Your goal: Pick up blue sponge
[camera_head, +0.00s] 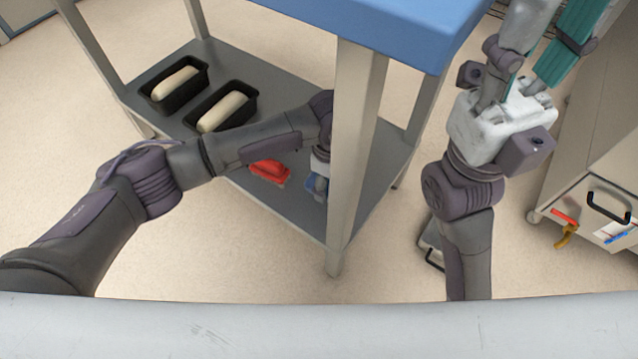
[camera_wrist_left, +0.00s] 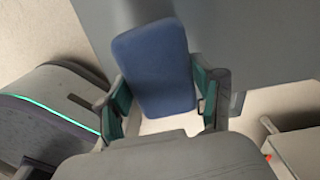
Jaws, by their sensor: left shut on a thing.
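The blue sponge (camera_wrist_left: 155,68) is between the two teal-padded fingers of my left gripper (camera_wrist_left: 165,95) in the left wrist view. The gripper is shut on it, with the pads against its sides. In the head view the left arm reaches to the lower shelf of the cart, where the sponge (camera_head: 314,186) shows small next to a cart leg. The left fingers are mostly hidden there by the arm and the leg. My right gripper (camera_head: 545,30) is raised at the upper right, fingers apart, with nothing seen between them; its tips are near the frame edge.
A red brush-like item (camera_head: 270,171) lies on the grey shelf (camera_head: 235,70) beside the left arm. Two black loaf pans (camera_head: 222,106) with dough stand further back. The cart's blue top (camera_head: 400,25) and front leg (camera_head: 352,150) are close to the arms. A steel cabinet (camera_head: 590,150) stands right.

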